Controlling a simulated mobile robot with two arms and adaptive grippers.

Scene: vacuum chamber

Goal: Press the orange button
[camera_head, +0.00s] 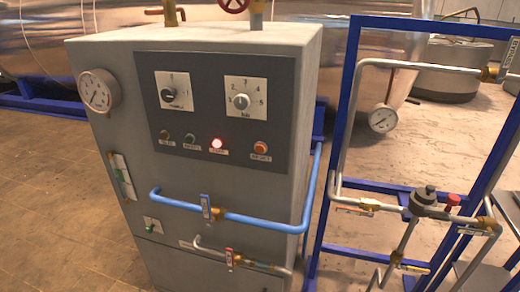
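An orange button (260,147) is on the right of the dark control panel (290,78) on the front of a grey cabinet (120,60). A small label sits just under it. To its left on the same row are a lit reddish-white lamp (217,144), a dark greenish button (190,139) and a dark brownish button (164,135). Nothing covers the orange button. Neither of my grippers shows in the head view.
Two knobs on white plates, a left knob (169,95) and a right knob (240,101), sit above the buttons. A blue pipe (262,221) with a valve runs across the cabinet below the panel. A round gauge (99,91) is at upper left. A blue pipe frame (343,130) stands at right. Brown floor at left is clear.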

